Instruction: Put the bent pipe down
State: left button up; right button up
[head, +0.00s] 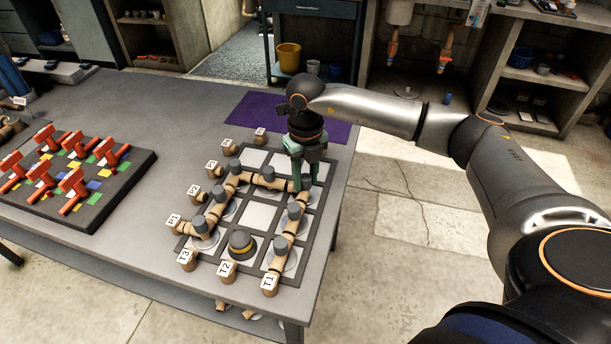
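A tan pipe piece (281,184) shows just left of the fingers, in line with the far row. The fingers hide most of the corner piece, so I cannot tell whether they grip the bent pipe or stand around it. Other tan pipes with grey knobs run along the board's left side (217,207) and right side (289,226). My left gripper is not in view.
Labelled tan stubs line the board's edges, such as T2 (227,271). A dark tray (72,178) of red tools lies left. A purple mat (252,112) lies behind the board.

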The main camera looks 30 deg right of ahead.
aim_at(306, 177)
jog(key=o, duration=0.4)
jog(key=shift+r, duration=0.15)
jog(key=shift+r, duration=0.25)
notch_tip(306, 177, up, 12)
jog(key=shift+f, duration=0.2)
dwell(0.4)
